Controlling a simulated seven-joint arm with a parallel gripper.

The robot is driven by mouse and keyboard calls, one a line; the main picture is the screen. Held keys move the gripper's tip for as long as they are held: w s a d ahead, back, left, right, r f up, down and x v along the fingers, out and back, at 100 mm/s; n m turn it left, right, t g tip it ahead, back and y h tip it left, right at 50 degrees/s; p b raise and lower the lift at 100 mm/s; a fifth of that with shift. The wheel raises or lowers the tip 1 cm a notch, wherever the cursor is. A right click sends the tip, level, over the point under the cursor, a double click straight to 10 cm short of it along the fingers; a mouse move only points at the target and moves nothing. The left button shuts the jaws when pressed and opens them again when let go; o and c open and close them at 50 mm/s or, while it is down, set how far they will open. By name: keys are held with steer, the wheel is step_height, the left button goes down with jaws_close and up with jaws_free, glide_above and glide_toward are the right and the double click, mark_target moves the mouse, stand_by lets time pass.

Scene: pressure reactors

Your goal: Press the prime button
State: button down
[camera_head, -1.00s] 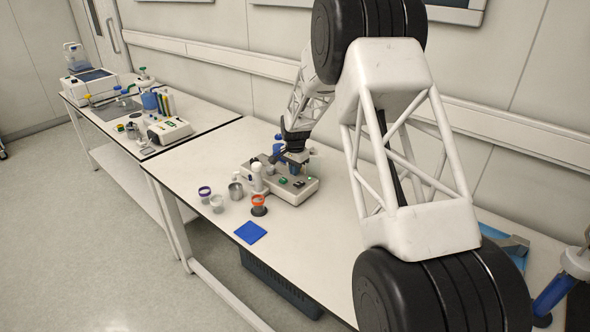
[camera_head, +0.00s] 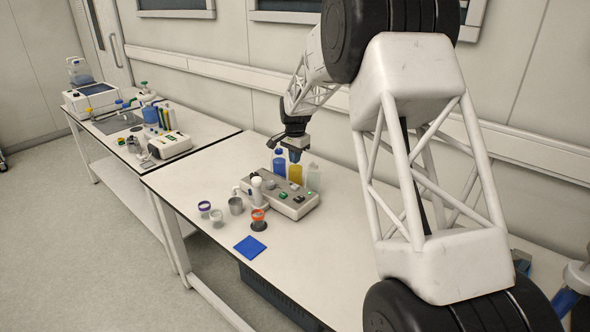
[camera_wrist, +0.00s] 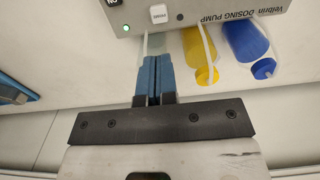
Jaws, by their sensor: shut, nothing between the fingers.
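The dosing pump (camera_head: 296,207) is a grey box on the near bench, with its lettering upside down in the wrist view. Its white prime button (camera_wrist: 158,14) shows at the top of the wrist view, between a lit green lamp (camera_wrist: 126,28) and a small dark round spot. My gripper (camera_wrist: 153,62) has its blue fingers together and empty. In the wrist view the fingertips lie below the button in the picture, apart from it. In the head view my gripper (camera_head: 294,155) hangs above the back side of the pump, near the bottles.
A blue bottle (camera_wrist: 246,42), a yellow bottle (camera_wrist: 200,55) and a clear bottle (camera_head: 313,177) stand behind the pump, close to my fingers. Several small cups and a blue pad (camera_head: 250,246) lie in front. A second bench with equipment stands at the left.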

steer(key=shift+r, duration=1.15)
steer(key=s+d+r+n, duration=0.15)
steer(key=s+r, duration=0.35)
steer(key=s, duration=0.5)
steer(key=s+d+r+n+t, duration=0.1)
steer(key=s+d+r, duration=0.2)
steer(key=s+r, duration=0.5)
steer(key=s+d+r+n, duration=0.2)
steer(key=s+r, duration=0.1)
steer(key=s, duration=0.9)
steer(key=s+d+f+n, duration=0.2)
steer(key=s, duration=1.4)
steer(key=s+d+f+n+t, duration=0.1)
steer(key=s+f+n, duration=0.1)
steer(key=s, duration=1.3)
steer(key=shift+s+d+t, duration=0.3)
steer(key=shift+s+d, duration=0.05)
